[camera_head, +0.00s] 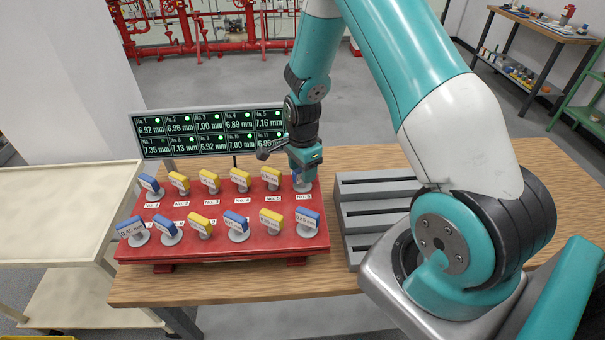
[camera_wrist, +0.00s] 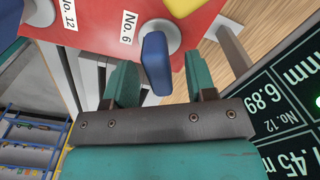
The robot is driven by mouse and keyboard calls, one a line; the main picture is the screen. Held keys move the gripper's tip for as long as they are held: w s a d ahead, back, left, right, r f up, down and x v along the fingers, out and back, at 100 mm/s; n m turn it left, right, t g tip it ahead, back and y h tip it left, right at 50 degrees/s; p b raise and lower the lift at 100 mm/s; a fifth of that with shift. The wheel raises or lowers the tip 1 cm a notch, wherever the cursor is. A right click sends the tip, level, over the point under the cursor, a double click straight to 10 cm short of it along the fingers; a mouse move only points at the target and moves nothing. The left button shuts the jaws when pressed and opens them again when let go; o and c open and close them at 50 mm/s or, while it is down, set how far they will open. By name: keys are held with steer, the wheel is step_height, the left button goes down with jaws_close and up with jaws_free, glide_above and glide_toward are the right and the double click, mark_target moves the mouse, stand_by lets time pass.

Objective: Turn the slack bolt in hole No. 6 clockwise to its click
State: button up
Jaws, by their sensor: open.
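The bolt in hole No. 6 has a blue flat head (camera_head: 299,186) at the right end of the back row on the red block (camera_head: 185,255). My gripper (camera_head: 305,165) is over it and hides most of it. In the wrist view, the blue head (camera_wrist: 156,62) stands between the two teal fingers of my open gripper (camera_wrist: 160,68). Gaps show between the head and the fingers. The label No. 6 (camera_wrist: 128,27) is beside its round grey base. I cannot tell from these views whether the bolt is slack.
Other blue and yellow heads, including a yellow one (camera_head: 271,176) on the left and a blue one (camera_head: 307,219) in front, stand close by. A display panel (camera_head: 210,132) is behind the block, partly hidden by my arm. A grey slotted rack (camera_head: 375,208) is at right.

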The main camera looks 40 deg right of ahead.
steer(key=shift+f+p, duration=0.3)
steer(key=shift+f, duration=1.5)
jaws_close()
steer(key=m, duration=0.5)
steer(key=shift+m, duration=0.3)
steer(key=m+b, duration=0.1)
steer(key=m, duration=0.3)
steer(key=shift+s+f+m, duration=0.1)
steer(key=shift+m, duration=0.3)
